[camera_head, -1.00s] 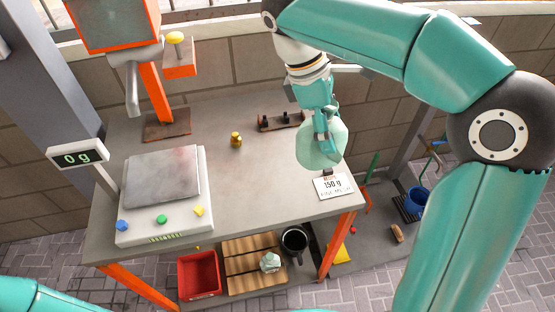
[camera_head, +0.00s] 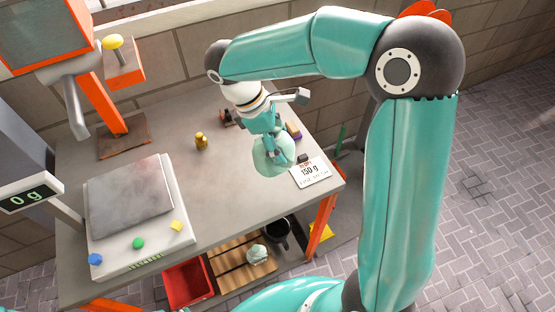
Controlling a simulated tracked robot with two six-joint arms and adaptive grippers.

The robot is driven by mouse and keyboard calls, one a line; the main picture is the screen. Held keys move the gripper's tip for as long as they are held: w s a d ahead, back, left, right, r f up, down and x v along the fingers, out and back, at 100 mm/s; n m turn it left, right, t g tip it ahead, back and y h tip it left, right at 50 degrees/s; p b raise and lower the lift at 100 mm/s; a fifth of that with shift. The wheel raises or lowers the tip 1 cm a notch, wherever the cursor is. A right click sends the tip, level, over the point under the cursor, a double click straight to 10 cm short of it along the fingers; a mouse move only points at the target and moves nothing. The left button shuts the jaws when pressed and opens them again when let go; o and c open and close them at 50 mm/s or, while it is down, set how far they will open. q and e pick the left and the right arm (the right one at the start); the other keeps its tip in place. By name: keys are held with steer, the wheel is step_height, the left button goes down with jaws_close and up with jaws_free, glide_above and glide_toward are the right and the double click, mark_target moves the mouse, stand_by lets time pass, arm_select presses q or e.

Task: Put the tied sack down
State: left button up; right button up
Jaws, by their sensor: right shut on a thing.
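The tied sack (camera_head: 269,158) is pale green and rounded, and it hangs at the right part of the grey workbench (camera_head: 225,205), left of the price card. My right gripper (camera_head: 274,143) is shut on the sack's upper part and partly covers it. The sack appears low over the bench top; I cannot tell whether its bottom touches. My left gripper is out of view.
A scale (camera_head: 130,200) reading 0 g fills the bench's left side. A brass weight (camera_head: 201,141) and the 150 g card (camera_head: 311,171) stand near the sack. Below are a red crate (camera_head: 187,284), a slatted pallet (camera_head: 235,270) with another sack (camera_head: 257,254), and a black bucket (camera_head: 279,235).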

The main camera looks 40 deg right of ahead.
steer(key=shift+f, duration=3.6)
steer(key=o, duration=1.7)
steer(key=shift+c, duration=0.2)
